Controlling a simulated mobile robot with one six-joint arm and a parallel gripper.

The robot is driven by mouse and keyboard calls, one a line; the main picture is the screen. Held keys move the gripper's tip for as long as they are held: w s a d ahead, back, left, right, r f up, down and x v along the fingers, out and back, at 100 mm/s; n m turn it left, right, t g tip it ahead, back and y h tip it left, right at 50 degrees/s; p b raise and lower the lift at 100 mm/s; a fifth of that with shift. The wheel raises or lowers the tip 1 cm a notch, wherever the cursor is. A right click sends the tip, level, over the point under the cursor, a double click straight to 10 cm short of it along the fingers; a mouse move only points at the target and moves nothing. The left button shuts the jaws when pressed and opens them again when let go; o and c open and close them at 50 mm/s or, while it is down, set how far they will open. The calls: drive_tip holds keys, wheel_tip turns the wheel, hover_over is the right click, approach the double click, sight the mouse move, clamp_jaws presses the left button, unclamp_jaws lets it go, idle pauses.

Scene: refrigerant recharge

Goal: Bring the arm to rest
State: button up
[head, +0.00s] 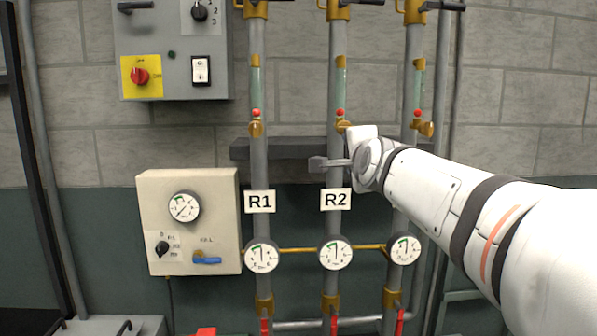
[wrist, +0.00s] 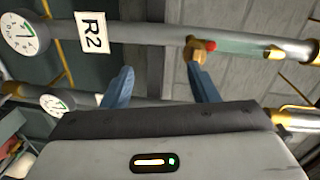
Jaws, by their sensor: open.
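My arm reaches in from the right in the head view, white with dark bands. My gripper (head: 322,164) is in front of the R2 pipe, between the R2 label (head: 336,199) and the brass valve (head: 344,127) above it. In the wrist view, my gripper (wrist: 160,88) shows two blue-grey fingers spread wide with nothing between them. The R2 pipe (wrist: 150,38) runs across beyond the fingertips. The R2 label (wrist: 92,33) and a brass valve with a red ball (wrist: 211,45) show there too. Whether a fingertip touches the valve is not clear.
The R1 pipe (head: 259,150) stands left, and a third pipe (head: 415,60) stands behind my arm. Round gauges (head: 335,252) sit low on the pipes. A cream control box (head: 188,235) and a grey switch panel (head: 172,75) hang on the left wall.

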drive_tip(key=s+f+n+g, duration=0.6)
drive_tip(key=s+f+n, duration=0.2)
drive_tip(key=s+f, duration=0.6)
drive_tip(key=s+a+f+n+g, duration=0.1)
drive_tip(key=s+f+n+g, duration=0.6)
drive_tip(key=s+f, duration=0.7)
wheel_tip(320, 180, down, 6)
drive_tip(key=shift+s+f+n+g, duration=0.1)
drive_tip(key=shift+s+n+g, duration=0.2)
drive_tip(key=shift+n, duration=0.5)
drive_tip(key=shift+c, duration=0.5)
